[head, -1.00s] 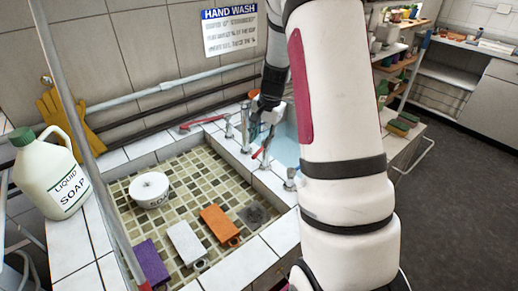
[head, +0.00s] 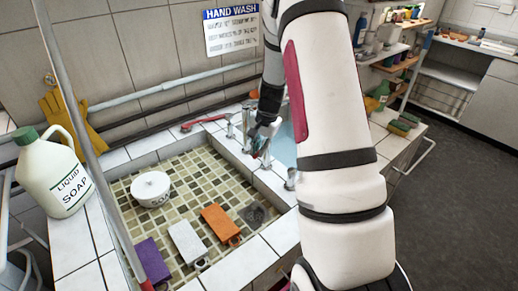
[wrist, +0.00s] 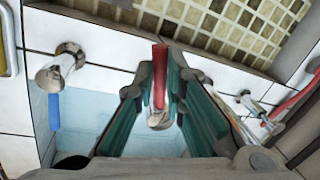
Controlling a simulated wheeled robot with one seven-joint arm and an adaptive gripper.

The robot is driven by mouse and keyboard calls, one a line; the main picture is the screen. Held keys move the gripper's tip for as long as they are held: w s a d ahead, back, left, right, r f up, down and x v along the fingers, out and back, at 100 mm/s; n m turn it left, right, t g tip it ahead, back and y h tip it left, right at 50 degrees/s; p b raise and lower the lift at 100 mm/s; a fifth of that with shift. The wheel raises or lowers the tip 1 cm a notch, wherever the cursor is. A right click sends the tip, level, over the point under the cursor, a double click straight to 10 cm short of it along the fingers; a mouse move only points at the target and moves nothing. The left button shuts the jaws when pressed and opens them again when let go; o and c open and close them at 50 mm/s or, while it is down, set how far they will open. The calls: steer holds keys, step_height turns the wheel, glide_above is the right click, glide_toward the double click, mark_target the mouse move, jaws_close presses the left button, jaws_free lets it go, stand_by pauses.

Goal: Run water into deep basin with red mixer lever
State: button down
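The red mixer lever (wrist: 159,80) shows in the wrist view, with its chrome end towards me. It lies between the two teal-padded fingers of my gripper (wrist: 162,62), which stand apart on either side of it. Whether a fingertip touches it is unclear. In the head view my gripper (head: 258,150) is low over the ledge between the basins and hides the lever. The deep basin (head: 284,148) has a pale blue inside and is partly hidden by my arm. Its blue inside also shows in the wrist view (wrist: 105,112). No running water is visible.
A chrome tap (wrist: 62,64) with a blue lever (wrist: 54,112) stands beside the red one. The shallow tiled basin (head: 200,205) holds a white pot (head: 151,190) and purple, white and orange blocks. A soap jug (head: 52,178) stands at the left.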

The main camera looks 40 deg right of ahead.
steer(key=shift+w, duration=0.1)
steer(key=shift+w+a+m+h+b, duration=0.2)
steer(key=shift+w+m+b, duration=0.3)
steer(key=shift+m, duration=0.55)
steer(key=shift+w+a+m+h+b, duration=0.15)
steer(key=shift+w+m+b, duration=0.35)
steer(key=shift+m, duration=0.55)
steer(key=shift+d, duration=0.1)
steer(key=c, duration=1.7)
jaws_free()
steer(key=shift+o, duration=0.2)
step_height(320, 180, up, 12)
steer(key=s, duration=0.2)
steer(key=shift+s, duration=0.2)
steer(key=shift+f, duration=0.1)
